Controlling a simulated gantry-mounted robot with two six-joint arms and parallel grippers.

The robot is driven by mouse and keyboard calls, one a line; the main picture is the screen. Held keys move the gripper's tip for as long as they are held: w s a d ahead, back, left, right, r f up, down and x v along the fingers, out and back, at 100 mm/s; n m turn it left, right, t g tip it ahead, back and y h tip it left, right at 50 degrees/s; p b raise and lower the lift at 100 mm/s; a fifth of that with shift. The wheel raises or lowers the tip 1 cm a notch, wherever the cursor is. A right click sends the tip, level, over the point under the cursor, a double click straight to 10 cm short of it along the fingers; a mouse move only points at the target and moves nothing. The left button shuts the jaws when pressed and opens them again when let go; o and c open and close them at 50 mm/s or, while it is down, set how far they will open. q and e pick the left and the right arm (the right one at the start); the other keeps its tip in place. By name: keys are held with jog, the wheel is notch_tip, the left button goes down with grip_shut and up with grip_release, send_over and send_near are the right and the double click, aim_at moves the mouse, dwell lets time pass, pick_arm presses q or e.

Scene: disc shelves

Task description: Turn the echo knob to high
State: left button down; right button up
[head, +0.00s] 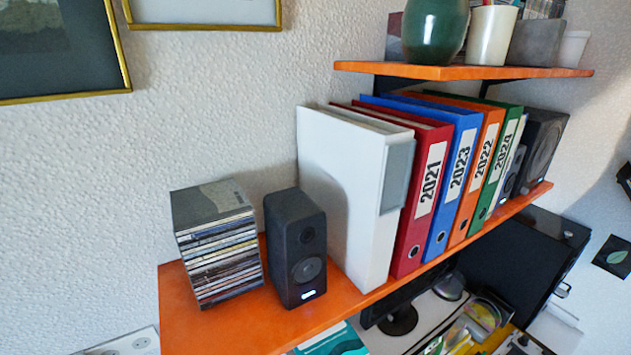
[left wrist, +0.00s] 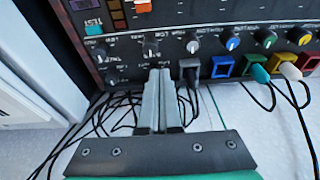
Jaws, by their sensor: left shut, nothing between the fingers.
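My left gripper (left wrist: 159,73) is shut and empty in the left wrist view. Its two grey fingers point up the picture, with their tips at the lower edge of a dark control panel (left wrist: 125,48). A black knob (left wrist: 150,47) with small lettering sits just beyond the fingertips; I cannot tell if they touch it. Other knobs form a row to the right, including a pale-topped one (left wrist: 193,46) and a blue-topped one (left wrist: 232,43). The lettering is too small and turned to tell which knob is echo. The head view shows neither gripper nor this panel.
Plugs in coloured sockets, such as the blue socket (left wrist: 222,66) and a green plug (left wrist: 260,74), line the panel's lower edge. Black cables (left wrist: 95,122) hang around my fingers. In the head view, an orange shelf (head: 190,320) holds binders, a speaker (head: 297,247) and stacked discs (head: 215,240).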

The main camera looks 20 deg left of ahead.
pick_arm(q)
notch_tip(320, 180, up, 3)
jog(key=shift+p, duration=0.9)
pick_arm(e)
notch_tip(320, 180, up, 3)
pick_arm(q)
jog(key=f+b, duration=0.4)
jog(key=w+d+f+b, duration=0.1)
jog(key=f+b, duration=0.1)
jog(key=shift+d+f+b, duration=0.1)
jog(key=shift+b, duration=0.2)
pick_arm(e)
notch_tip(320, 180, down, 6)
jog(key=shift+f, duration=0.25)
pick_arm(q)
jog(key=shift+w+a+b, duration=0.2)
jog(key=shift+a+b, duration=0.1)
pick_arm(e)
jog(key=shift+f, duration=0.4)
